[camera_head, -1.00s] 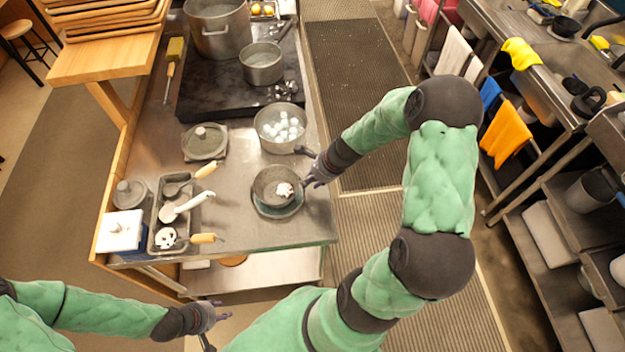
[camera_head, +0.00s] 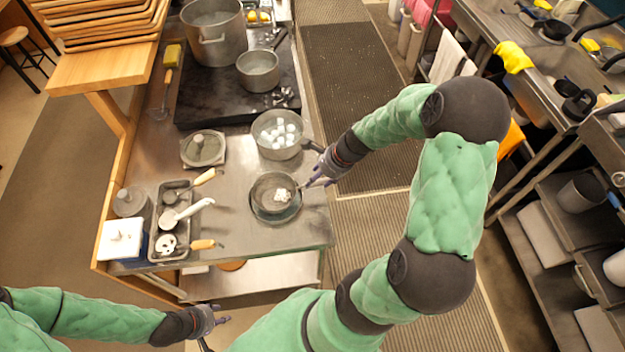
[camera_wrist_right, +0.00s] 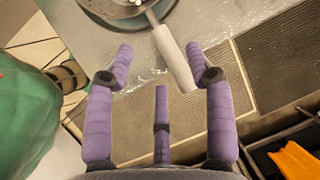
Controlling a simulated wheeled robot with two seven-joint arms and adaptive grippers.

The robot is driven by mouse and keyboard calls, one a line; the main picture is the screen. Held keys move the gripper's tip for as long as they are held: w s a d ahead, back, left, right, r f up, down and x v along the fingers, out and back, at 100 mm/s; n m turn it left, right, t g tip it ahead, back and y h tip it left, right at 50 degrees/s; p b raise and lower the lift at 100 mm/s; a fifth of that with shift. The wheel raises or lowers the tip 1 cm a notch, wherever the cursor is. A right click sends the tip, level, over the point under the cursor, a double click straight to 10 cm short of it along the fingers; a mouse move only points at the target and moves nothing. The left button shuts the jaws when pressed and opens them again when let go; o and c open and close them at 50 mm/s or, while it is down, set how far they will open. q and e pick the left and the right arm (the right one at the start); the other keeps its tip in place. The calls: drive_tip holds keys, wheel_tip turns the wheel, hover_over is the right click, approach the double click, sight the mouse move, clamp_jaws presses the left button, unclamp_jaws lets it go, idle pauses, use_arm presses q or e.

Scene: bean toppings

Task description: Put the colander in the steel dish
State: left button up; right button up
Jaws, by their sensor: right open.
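The colander (camera_head: 264,184) is a dark grey round bowl with a white lump inside. It sits within the rim of a wider round steel dish (camera_head: 258,213) near the table's right edge. Both show partly at the top of the right wrist view, where the colander's pale handle (camera_wrist_right: 173,55) points down towards my fingers. My right gripper (camera_head: 306,184) is open beside the colander's right side. In the wrist view its fingers (camera_wrist_right: 162,80) are spread, with the handle end between them and not gripped. My left gripper (camera_head: 224,314) is empty, fingers apart, in front of the table.
A pot with white balls (camera_head: 278,135) stands just behind the dish. A rectangular tray with utensils (camera_head: 155,250), a lidded dish (camera_head: 203,149) and a white box (camera_head: 121,238) stand to the left. Bare steel tabletop (camera_head: 225,215) lies between tray and dish.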

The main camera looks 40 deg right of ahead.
use_arm(q)
drive_tip(key=shift+r+p, duration=0.35)
drive_tip(key=shift+r, duration=0.2)
use_arm(e)
drive_tip(key=v, duration=0.4)
drive_tip(key=shift+s+d+r, duration=0.1)
drive_tip(key=shift+s+r, duration=0.05)
drive_tip(key=shift+r, duration=0.25)
